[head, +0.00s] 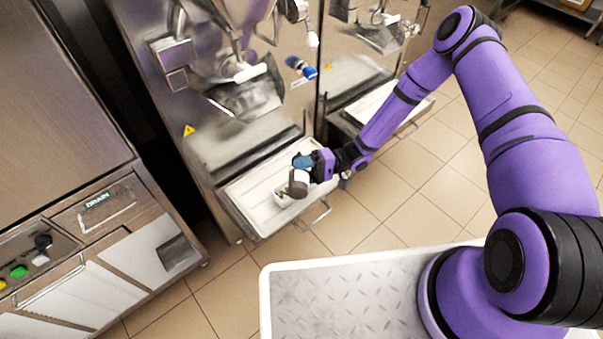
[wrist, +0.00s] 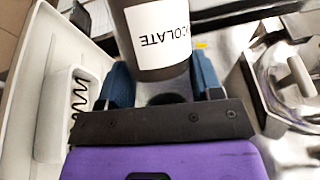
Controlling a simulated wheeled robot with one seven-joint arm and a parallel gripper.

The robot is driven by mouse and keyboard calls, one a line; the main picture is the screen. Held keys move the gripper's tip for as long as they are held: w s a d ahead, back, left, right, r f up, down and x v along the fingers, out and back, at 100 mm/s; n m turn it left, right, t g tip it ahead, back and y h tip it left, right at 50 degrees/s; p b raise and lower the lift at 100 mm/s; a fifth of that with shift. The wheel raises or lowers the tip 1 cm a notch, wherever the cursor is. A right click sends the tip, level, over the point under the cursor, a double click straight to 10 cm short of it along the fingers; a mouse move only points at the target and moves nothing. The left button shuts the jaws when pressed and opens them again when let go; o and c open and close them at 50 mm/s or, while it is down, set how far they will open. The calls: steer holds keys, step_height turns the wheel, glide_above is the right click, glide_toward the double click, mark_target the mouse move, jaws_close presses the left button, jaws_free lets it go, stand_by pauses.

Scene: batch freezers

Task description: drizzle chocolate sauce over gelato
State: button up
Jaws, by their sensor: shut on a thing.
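My gripper (head: 303,163) has blue fingers and is shut on a dark chocolate sauce bottle (head: 298,188) with a white label. In the wrist view the bottle (wrist: 160,62) is between the fingers (wrist: 160,88), its label lettering upside down and its nozzle out of sight. A small white gelato tub (head: 282,198) sits in the drip tray, just beside and below the bottle. In the wrist view the tub (wrist: 56,122) is at the left, and a dark zigzag line of sauce (wrist: 80,98) shows on its pale contents. The rest of the contents is hidden.
The white drip tray (head: 246,200) sticks out from the batch freezer (head: 225,140), with a metal handle in front. A second freezer and tray (head: 375,108) stand to the right. A steel unit (head: 100,230) is at the left. The tiled floor in front is clear.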

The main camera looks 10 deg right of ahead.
steer(key=shift+r+n+h, duration=0.3)
steer(key=shift+r+n, duration=0.15)
steer(key=shift+n, duration=0.25)
steer(key=shift+r+n+t+h, duration=0.65)
steer(key=shift+r+n, duration=0.75)
steer(key=shift+n, duration=0.4)
steer(key=shift+r, duration=0.1)
steer(key=shift+r+n, duration=0.1)
steer(key=shift+n, duration=0.2)
steer(key=shift+r+n+t+h, duration=0.7)
steer(key=shift+r+n, duration=0.45)
steer(key=shift+n, duration=0.45)
